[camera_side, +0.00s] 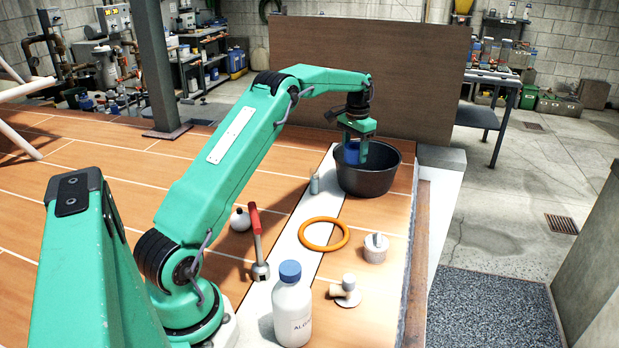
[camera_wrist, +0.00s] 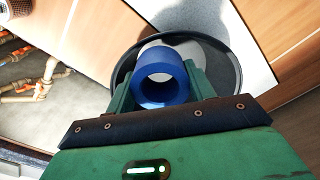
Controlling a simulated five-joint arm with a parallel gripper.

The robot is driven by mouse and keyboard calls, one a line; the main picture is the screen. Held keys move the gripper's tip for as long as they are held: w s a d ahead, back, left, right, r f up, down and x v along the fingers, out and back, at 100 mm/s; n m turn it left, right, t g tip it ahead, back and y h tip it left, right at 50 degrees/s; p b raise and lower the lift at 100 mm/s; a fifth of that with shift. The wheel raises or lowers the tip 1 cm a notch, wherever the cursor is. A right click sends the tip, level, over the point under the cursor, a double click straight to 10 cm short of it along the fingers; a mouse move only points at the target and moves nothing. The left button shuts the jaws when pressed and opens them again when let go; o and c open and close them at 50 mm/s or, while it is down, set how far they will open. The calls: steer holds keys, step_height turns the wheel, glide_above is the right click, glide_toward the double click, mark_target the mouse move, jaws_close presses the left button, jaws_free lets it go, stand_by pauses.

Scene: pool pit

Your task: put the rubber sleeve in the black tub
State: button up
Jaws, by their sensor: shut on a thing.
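The rubber sleeve is a short blue tube (camera_wrist: 161,77) with an open bore, held between the two fingers of my gripper (camera_wrist: 159,88). In the side view the blue sleeve (camera_side: 351,153) shows partly behind a finger. My gripper (camera_side: 359,158) is shut on it and points down over the black tub (camera_side: 369,180). The sleeve appears at about the height of the tub's rim; I cannot tell how far inside it is. In the wrist view the tub (camera_wrist: 236,72) lies behind the sleeve, its floor partly hidden.
An orange ring (camera_side: 324,234), a red-handled tool (camera_side: 256,235), a white bottle with a blue cap (camera_side: 291,305), a white capped pot (camera_side: 375,248) and a pale fitting (camera_side: 346,291) lie in front of the tub. A small grey cylinder (camera_side: 314,184) stands left of it. A brown panel (camera_side: 375,75) rises behind.

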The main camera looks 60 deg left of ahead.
steer(key=shift+f, duration=0.6)
stand_by(0.3)
steer(key=o, duration=1.2)
steer(key=shift+c, duration=0.2)
steer(key=shift+r, duration=0.1)
step_height(320, 180, up, 13)
stand_by(0.4)
